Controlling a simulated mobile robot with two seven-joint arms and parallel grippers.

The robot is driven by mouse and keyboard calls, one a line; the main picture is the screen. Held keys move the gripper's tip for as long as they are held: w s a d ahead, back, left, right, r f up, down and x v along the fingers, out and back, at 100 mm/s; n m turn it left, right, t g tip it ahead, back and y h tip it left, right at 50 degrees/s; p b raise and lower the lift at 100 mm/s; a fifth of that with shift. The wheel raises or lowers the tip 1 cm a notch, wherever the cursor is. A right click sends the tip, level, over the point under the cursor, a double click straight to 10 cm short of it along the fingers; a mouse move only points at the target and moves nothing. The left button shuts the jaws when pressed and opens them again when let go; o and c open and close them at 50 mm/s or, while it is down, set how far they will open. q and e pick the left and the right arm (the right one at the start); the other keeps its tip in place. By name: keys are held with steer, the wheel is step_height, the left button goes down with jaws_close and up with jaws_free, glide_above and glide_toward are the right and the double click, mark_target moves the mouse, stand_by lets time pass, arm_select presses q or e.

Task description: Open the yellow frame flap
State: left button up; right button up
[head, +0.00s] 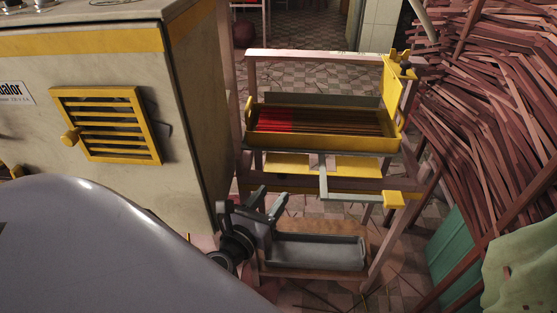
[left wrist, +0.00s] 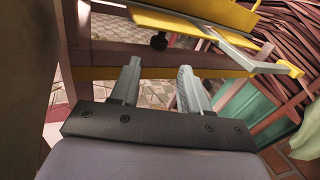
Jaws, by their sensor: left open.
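A wooden frame (head: 249,90) holds a yellow-edged tray (head: 320,142) of red and brown incense sticks. A yellow panel (head: 391,92) stands upright at the tray's right end. Flat yellow plates (head: 288,164) sit under the tray, beside a grey bar with a yellow grip (head: 394,200). I cannot tell for certain which yellow part is the flap. My left gripper (head: 271,196) is open and empty, low in front of the frame and below the plates.
A large beige machine (head: 195,120) with a yellow slatted vent (head: 108,124) stands close on the left. A grey tray (head: 318,252) lies low in the frame, beside my gripper. Piled reddish sticks (head: 490,110) and a green panel (head: 455,250) crowd the right.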

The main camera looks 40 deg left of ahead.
mark_target(282, 176)
arm_select(q)
steer(key=shift+w+a+r+m, duration=0.15)
steer(key=shift+a+r+m, duration=0.1)
steer(key=shift+r+m, duration=0.3)
steer(key=shift+w+a+f+b, duration=0.1)
steer(key=shift+w+a+b, duration=0.1)
steer(key=shift+w, duration=0.9)
steer(key=shift+w+a+b, duration=0.1)
steer(key=shift+w+a, duration=0.05)
steer(key=shift+w, duration=1)
steer(key=shift+w+a+f+b, duration=0.1)
steer(key=shift+w+a+b, duration=0.1)
steer(key=shift+w, duration=0.9)
arm_select(e)
steer(key=shift+s+a, duration=0.1)
steer(key=shift+a, duration=0.2)
arm_select(q)
steer(key=shift+c, duration=0.3)
